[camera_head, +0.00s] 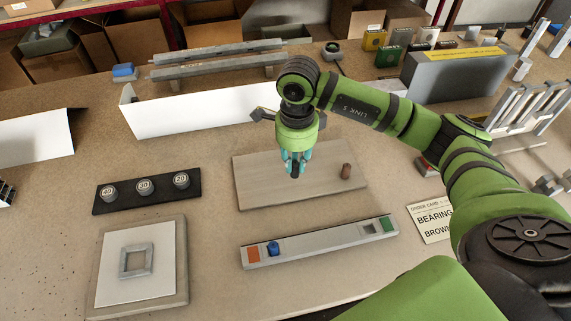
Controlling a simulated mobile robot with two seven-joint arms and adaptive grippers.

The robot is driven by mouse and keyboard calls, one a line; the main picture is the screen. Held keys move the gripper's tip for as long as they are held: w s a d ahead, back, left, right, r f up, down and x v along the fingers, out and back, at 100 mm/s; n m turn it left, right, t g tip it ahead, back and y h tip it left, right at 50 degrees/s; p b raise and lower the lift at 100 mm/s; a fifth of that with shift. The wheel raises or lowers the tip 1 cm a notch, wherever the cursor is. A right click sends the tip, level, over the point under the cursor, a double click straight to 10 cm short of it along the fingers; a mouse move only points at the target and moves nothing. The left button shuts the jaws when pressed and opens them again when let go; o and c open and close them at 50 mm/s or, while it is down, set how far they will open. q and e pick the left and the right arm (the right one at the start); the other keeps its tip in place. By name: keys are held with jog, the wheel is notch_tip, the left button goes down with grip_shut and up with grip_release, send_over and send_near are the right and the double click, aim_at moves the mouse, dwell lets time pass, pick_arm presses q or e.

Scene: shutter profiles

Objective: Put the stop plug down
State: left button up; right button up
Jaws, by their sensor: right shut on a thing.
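My right gripper (295,160) reaches down over the wooden board (262,185) in the middle of the table. Its teal fingers are shut on a small dark plug (295,171), which I take as the stop plug; the fingers partly hide it. I cannot tell whether the plug touches the board. In front lies a silver profile (322,240) with an orange patch, a blue plug (273,248) and a green patch. My left gripper is not in view.
A black strip with knobs marked 40, 30 and 20 (146,190) lies at the left. Below it is a plate with a grey square frame (136,260). A white panel (195,113) stands behind the board. An order card (430,222) lies at the right.

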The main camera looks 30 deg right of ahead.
jog(key=shift+w+a+f, duration=0.5)
jog(key=shift+w+a, duration=0.2)
jog(key=shift+w, duration=0.05)
notch_tip(320, 180, down, 4)
jog(key=shift+r+p, duration=0.1)
jog(key=shift+p, duration=1.05)
jog(key=shift+f, duration=0.2)
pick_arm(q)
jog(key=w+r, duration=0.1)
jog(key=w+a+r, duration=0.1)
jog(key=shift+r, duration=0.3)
pick_arm(e)
jog(key=shift+f+b, duration=0.25)
jog(key=shift+b, duration=0.1)
jog(key=o, duration=0.8)
jog(key=shift+r, duration=0.1)
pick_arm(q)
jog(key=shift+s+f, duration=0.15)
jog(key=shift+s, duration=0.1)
pick_arm(e)
jog(key=shift+o, duration=0.2)
